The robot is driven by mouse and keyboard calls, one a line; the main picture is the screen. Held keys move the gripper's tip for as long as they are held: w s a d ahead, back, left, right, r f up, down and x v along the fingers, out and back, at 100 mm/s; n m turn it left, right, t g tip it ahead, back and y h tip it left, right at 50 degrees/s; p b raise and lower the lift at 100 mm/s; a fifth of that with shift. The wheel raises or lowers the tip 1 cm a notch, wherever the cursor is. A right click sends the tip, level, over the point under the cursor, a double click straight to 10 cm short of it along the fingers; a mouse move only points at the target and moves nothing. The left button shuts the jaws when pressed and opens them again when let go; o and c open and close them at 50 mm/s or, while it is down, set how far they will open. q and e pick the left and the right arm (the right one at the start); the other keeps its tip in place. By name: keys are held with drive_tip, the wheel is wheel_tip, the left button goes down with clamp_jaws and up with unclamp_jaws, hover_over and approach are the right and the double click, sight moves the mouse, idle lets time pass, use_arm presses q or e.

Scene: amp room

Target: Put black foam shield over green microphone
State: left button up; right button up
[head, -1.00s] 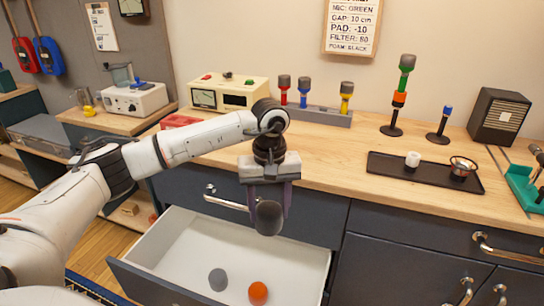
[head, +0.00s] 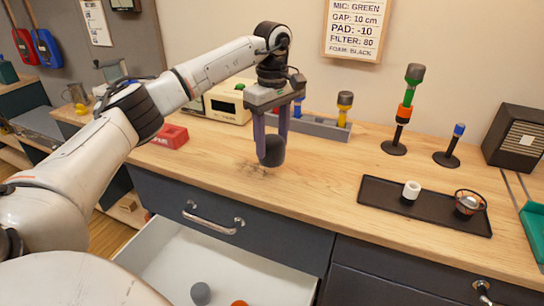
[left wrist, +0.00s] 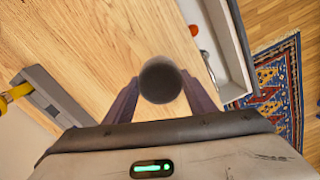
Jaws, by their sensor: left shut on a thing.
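The black foam shield (head: 273,150) is a dark rounded ball held between the fingers of my left gripper (head: 270,143), above the wooden counter near its front edge. In the left wrist view the shield (left wrist: 160,80) shows as a dark round end between the two purple fingers. The green microphone (head: 413,80) stands upright at the back of the counter, in an orange holder (head: 405,112) on a black round-based stand, to the right of my gripper and apart from it. My right gripper is not in view.
An open white drawer (head: 170,262) below holds a grey ball (head: 200,293) and an orange ball (head: 239,303). A grey rack (head: 318,127) holds microphones behind my gripper. A black tray (head: 440,215) with a white cup, a short blue-topped stand (head: 450,148) and a speaker (head: 517,138) are right.

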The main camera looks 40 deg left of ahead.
use_arm(q)
drive_tip(key=shift+f, duration=2.9)
drive_tip(key=o, duration=1)
drive_tip(key=shift+r, duration=0.1)
